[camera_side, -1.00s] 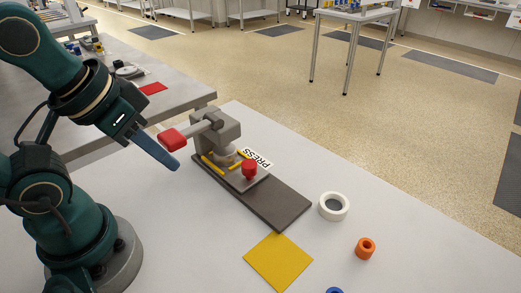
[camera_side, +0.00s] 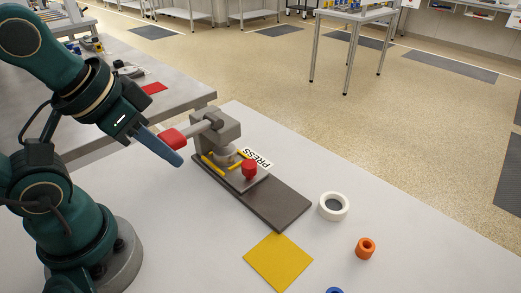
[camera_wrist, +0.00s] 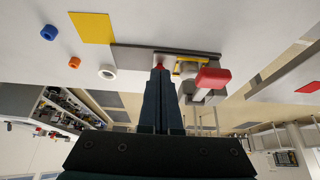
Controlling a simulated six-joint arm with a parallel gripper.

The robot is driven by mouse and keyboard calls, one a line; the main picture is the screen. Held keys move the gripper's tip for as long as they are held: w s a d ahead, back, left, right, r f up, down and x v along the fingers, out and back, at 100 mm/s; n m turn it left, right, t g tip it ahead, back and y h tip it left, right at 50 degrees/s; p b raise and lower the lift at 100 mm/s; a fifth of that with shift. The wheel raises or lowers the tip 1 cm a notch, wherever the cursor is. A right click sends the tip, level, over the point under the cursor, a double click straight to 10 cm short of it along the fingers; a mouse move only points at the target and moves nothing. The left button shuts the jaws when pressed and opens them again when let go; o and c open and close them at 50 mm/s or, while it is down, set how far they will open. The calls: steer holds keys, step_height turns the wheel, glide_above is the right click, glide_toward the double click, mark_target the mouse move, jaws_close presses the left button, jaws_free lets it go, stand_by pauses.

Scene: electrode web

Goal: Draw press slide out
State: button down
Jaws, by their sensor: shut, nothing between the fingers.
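The press (camera_side: 222,128) is a grey block at the back end of a dark base plate (camera_side: 275,205). Its lever ends in a red handle (camera_side: 172,139), pointing left. The press slide (camera_side: 246,180) carries a red knob (camera_side: 249,168) and sits at the press between yellow rails (camera_side: 213,164). My gripper (camera_side: 178,162) is shut and empty, in the air left of the press and close by the red handle. In the wrist view, the shut fingers (camera_wrist: 159,70) point towards the press, with the red handle (camera_wrist: 213,78) to their right and the knob partly hidden at their tips.
A yellow square (camera_side: 278,261) lies in front of the base plate. A white ring (camera_side: 333,206), an orange ring (camera_side: 365,248) and a blue ring (camera_side: 334,290) lie to the right. A PRESS label (camera_side: 257,159) is behind the slide. A second table (camera_side: 120,110) stands behind.

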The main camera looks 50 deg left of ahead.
steer(key=c, duration=1.5)
jaws_free()
steer(key=shift+c, duration=0.2)
steer(key=o, duration=1)
steer(key=shift+w+r, duration=0.1)
steer(key=shift+r, duration=0.3)
steer(key=shift+o, duration=0.4)
steer(key=shift+w+r+n, duration=0.5)
steer(key=shift+w+r, duration=0.5)
steer(key=shift+r, duration=0.05)
steer(key=n+g, duration=0.2)
steer(key=g, duration=0.3)
glide_above(249, 164)
step_height(249, 164, down, 8)
steer(key=shift+w+f, duration=0.1)
steer(key=shift+f, duration=0.15)
steer(key=shift+g, duration=0.3)
steer(key=shift+f, duration=2.85)
